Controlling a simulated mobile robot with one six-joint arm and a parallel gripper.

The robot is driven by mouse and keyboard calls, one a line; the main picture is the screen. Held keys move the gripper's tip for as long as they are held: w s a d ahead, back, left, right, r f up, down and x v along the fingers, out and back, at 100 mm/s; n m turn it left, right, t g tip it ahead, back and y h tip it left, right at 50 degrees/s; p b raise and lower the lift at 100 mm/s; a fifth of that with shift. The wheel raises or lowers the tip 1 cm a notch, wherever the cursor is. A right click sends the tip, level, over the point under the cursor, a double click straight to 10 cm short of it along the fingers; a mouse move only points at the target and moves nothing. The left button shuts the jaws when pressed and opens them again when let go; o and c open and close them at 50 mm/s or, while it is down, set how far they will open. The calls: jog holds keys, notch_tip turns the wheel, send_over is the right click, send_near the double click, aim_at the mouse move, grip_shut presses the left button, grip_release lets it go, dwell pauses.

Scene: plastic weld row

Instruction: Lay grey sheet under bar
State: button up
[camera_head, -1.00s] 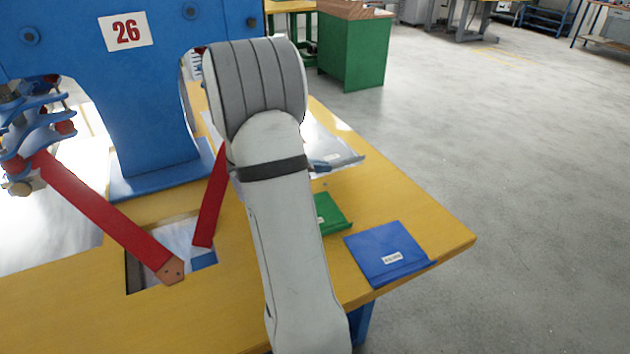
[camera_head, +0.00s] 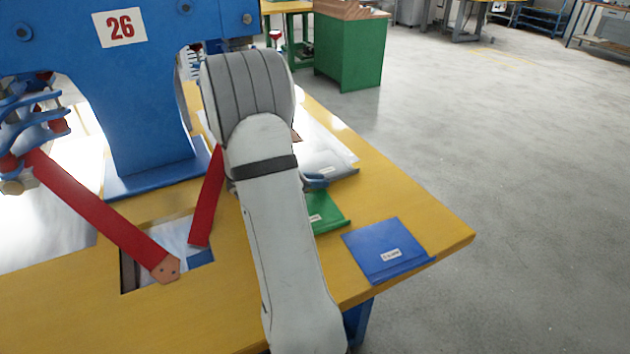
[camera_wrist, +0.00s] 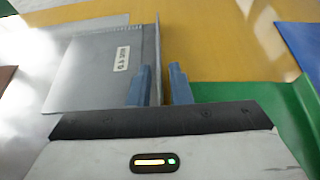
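The grey sheet (camera_head: 332,158) lies on the yellow table right of the blue machine, partly hidden behind my arm. In the wrist view the grey sheet (camera_wrist: 88,75) shows a white label and a raised lip along its right edge. My gripper (camera_wrist: 160,85) is open, with one blue finger on each side of that lip; a gap shows between the lip and the right finger. In the head view only a bit of my gripper (camera_head: 316,182) shows beside my arm, at the sheet's near edge. I cannot make out clearly which part of the machine is the bar.
The blue machine (camera_head: 150,130), marked 26, stands at left with red levers (camera_head: 95,215) reaching over the table. A green sheet (camera_head: 328,212) and a blue sheet (camera_head: 385,250) lie nearer along the right side. A green cabinet (camera_head: 350,55) stands beyond the table.

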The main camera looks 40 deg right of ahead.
jog(key=shift+o, duration=0.6)
jog(key=shift+r, duration=0.1)
jog(key=shift+w+a+r, duration=0.1)
jog(key=shift+a+r, duration=0.05)
jog(key=p+v, duration=0.2)
jog(key=v, duration=0.9)
jog(key=shift+a, duration=0.3)
jog(key=s+a+m+y, duration=0.2)
jog(key=s+a, duration=0.1)
jog(key=a, duration=0.1)
jog(key=s+a+r+m+t+y, duration=0.1)
jog(key=s+a+m+y, duration=0.1)
jog(key=s+a+m, duration=0.1)
jog(key=s+a+r+m+y, duration=0.1)
jog(key=s+a+m+y, duration=0.1)
jog(key=a, duration=0.3)
jog(key=shift+s+a+t+y, duration=0.15)
jog(key=shift+s+t+y, duration=0.2)
jog(key=shift+s, duration=0.4)
jog(key=s+a+m+t+y, duration=0.2)
jog(key=s+a+m+y, duration=0.1)
jog(key=a, duration=0.3)
jog(key=s+a+r+m+t+y, duration=0.1)
jog(key=s+a+m+t+y, duration=0.1)
jog(key=a, duration=0.5)
jog(key=shift+s+a+m+y, duration=0.25)
jog(key=shift+s+m+y, duration=0.3)
jog(key=shift+m, duration=0.65)
